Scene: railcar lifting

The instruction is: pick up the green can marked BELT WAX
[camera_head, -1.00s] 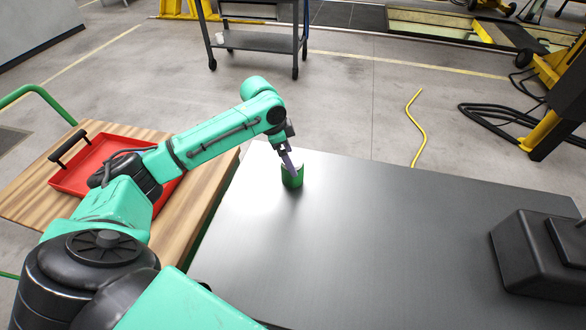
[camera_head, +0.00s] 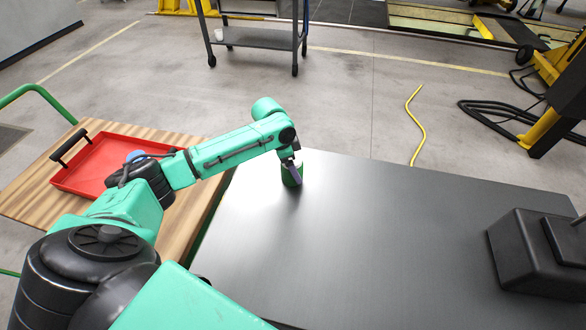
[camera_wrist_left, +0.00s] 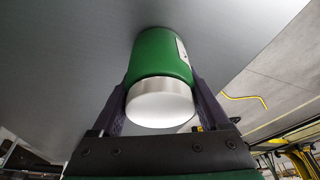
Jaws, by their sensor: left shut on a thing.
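The green can (camera_head: 288,178) stands upright near the far left corner of the dark metal table (camera_head: 400,240). In the left wrist view, the can (camera_wrist_left: 160,55) shows a green side, a pale metal end and part of a white label; the lettering cannot be read. My left gripper (camera_head: 294,168) is shut on the can, with one finger on each side of it. The can's far end appears to be at the tabletop; I cannot tell whether there is a gap. My right gripper is not in view.
A wooden-topped bench (camera_head: 30,205) at the left holds a red tray (camera_head: 95,165) with a blue round thing (camera_head: 135,156) in it. A dark boxy object (camera_head: 535,255) stands on the table at the right. The middle of the table is clear.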

